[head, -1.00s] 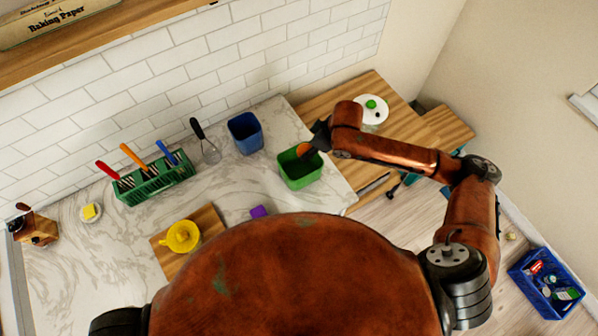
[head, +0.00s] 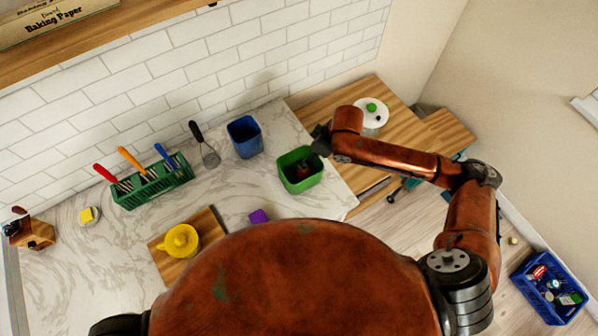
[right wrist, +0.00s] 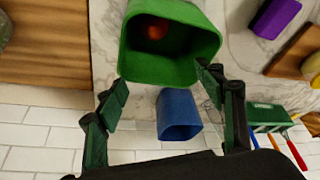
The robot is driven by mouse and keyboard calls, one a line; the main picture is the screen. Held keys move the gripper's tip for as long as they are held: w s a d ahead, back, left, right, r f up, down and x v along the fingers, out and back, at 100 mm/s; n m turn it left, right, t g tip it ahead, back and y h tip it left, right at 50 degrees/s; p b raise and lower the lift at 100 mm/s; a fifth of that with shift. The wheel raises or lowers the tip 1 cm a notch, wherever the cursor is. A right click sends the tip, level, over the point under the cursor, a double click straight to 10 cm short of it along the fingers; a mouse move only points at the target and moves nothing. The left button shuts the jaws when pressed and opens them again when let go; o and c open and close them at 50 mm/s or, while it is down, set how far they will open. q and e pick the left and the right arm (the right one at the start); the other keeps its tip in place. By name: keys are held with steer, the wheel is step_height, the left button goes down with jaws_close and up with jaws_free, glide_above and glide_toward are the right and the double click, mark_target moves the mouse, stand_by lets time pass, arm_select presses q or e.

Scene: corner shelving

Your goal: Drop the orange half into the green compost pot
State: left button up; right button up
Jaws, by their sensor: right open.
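The green compost pot (head: 288,182) stands on the marble counter near its right end. It also shows in the right wrist view (right wrist: 160,73), with its open mouth facing the camera. The orange half (right wrist: 155,30) lies inside the pot, a dark orange shape deep within; in the head view it shows as a small reddish patch (head: 304,172). My right gripper (head: 312,157) is above the right side of the pot. Its two fingers (right wrist: 162,85) are spread wide with nothing between them. My left gripper is not in view.
A blue pot (head: 245,137) stands just left of the green pot, by the tiled wall. A green utensil rack (head: 152,187), a yellow cup (head: 180,240) on a wooden board and a purple block (head: 259,216) are further left.

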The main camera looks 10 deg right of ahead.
steer(key=v, duration=1.2)
